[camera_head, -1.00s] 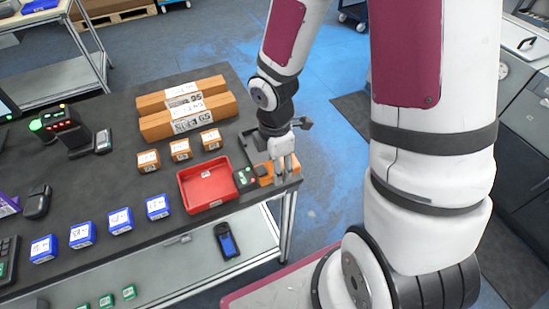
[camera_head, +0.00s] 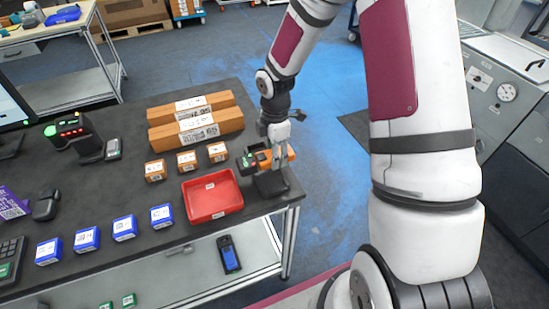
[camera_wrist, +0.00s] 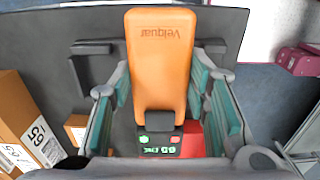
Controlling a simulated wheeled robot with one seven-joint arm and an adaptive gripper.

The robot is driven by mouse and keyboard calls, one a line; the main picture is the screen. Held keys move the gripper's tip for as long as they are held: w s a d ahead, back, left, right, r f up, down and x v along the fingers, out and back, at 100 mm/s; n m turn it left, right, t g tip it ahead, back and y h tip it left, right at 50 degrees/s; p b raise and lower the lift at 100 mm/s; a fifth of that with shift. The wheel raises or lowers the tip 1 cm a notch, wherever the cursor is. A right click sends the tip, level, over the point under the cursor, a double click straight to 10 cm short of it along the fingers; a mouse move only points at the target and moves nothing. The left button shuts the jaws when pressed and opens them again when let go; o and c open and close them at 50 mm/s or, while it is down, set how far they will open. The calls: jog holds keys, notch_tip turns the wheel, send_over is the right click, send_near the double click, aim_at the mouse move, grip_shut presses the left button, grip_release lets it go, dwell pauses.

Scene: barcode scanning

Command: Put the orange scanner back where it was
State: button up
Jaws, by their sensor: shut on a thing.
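The orange scanner (camera_head: 284,153) is held in my gripper (camera_head: 277,157) above the right end of the dark table. Its dark display end with green and red lights points left. In the wrist view the scanner (camera_wrist: 160,60) lies between the two teal-padded fingers of my gripper (camera_wrist: 163,95), which is shut on it. A black bracket (camera_wrist: 90,47) shows behind the scanner in the wrist view, largely hidden.
A red tray (camera_head: 240,203) sits left of the gripper, close to the scanner. Long orange boxes (camera_head: 198,128), small orange boxes (camera_head: 187,161) and blue boxes (camera_head: 124,228) stand farther left. A scanning device (camera_head: 72,133) is at the far left. The table's right edge is near.

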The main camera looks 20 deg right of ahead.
jog(key=shift+w+d+f, duration=0.15)
jog(key=shift+w+f, duration=0.05)
jog(key=shift+w, duration=0.35)
jog(key=shift+f+p, duration=0.4)
jog(key=shift+f, duration=1.2)
jog(key=o, duration=1.1)
jog(key=shift+f, duration=0.15)
jog(key=shift+c, duration=0.2)
